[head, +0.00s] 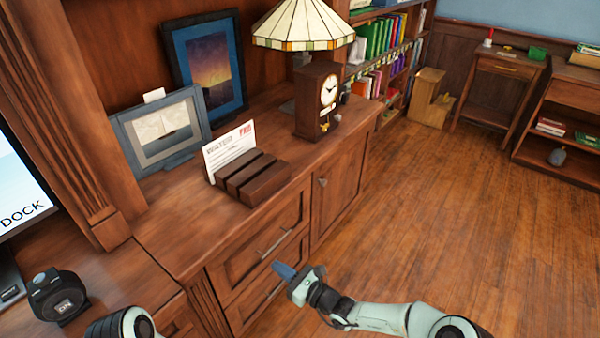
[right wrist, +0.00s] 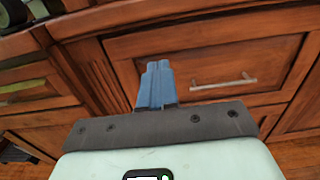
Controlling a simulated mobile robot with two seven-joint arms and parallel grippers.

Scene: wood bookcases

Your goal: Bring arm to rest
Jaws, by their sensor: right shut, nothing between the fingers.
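My right gripper (head: 284,269) has blue fingers and is in front of the wooden cabinet's drawers in the head view. Its pale green arm (head: 385,316) comes in from the bottom right. In the right wrist view the blue fingers (right wrist: 155,84) are together with nothing between them, and a drawer front with a metal handle (right wrist: 224,83) lies beyond them. Part of my left arm (head: 120,324) shows at the bottom left of the head view. Its gripper is out of view.
The cabinet top holds a letter holder (head: 252,182) with an envelope, framed pictures (head: 160,131), a clock (head: 318,100) and a lamp (head: 303,27). A black device (head: 57,296) sits at the lower left. The wood floor (head: 440,200) to the right is open.

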